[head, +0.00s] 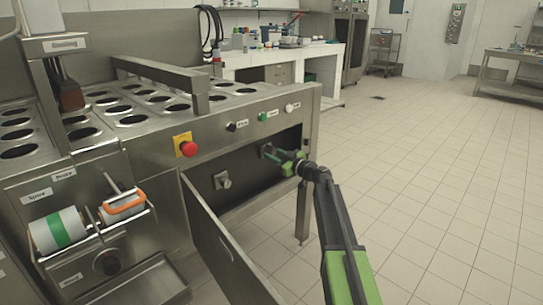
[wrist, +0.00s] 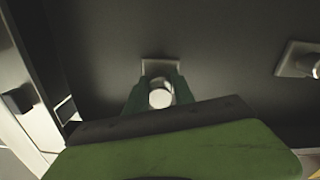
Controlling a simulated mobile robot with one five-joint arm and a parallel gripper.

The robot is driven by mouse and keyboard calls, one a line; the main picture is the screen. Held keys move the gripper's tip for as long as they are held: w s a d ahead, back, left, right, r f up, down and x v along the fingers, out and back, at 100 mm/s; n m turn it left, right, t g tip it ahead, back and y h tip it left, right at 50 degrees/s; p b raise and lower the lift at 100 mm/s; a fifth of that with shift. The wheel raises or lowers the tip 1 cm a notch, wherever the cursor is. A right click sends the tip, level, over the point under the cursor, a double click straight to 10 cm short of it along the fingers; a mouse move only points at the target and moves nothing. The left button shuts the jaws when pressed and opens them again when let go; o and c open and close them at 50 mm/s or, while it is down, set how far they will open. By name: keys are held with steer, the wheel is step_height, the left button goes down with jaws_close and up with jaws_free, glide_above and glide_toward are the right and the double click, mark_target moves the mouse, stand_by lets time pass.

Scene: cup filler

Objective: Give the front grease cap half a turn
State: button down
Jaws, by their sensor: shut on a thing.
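Two silver grease caps sit on the dark wall inside the opened bay of the filler machine. My gripper (head: 279,157) reaches into the bay from the right and is shut on the right-hand grease cap (head: 266,149). In the wrist view, its green fingers (wrist: 157,98) stand on both sides of that cap's round end (wrist: 160,98), with a square plate behind it. The fingers partly hide the cap's sides. The other grease cap (head: 222,181) is free, to the left in the head view; it shows at the right edge of the wrist view (wrist: 298,60).
The bay's steel door (head: 228,250) hangs open at the left of my arm. A red stop button (head: 188,148) and smaller buttons line the panel above. A machine leg (head: 303,212) stands close to my arm. The tiled floor at right is clear.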

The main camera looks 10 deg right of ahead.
steer(key=shift+a, duration=0.3)
steer(key=shift+d, duration=0.1)
steer(key=shift+m, duration=0.3)
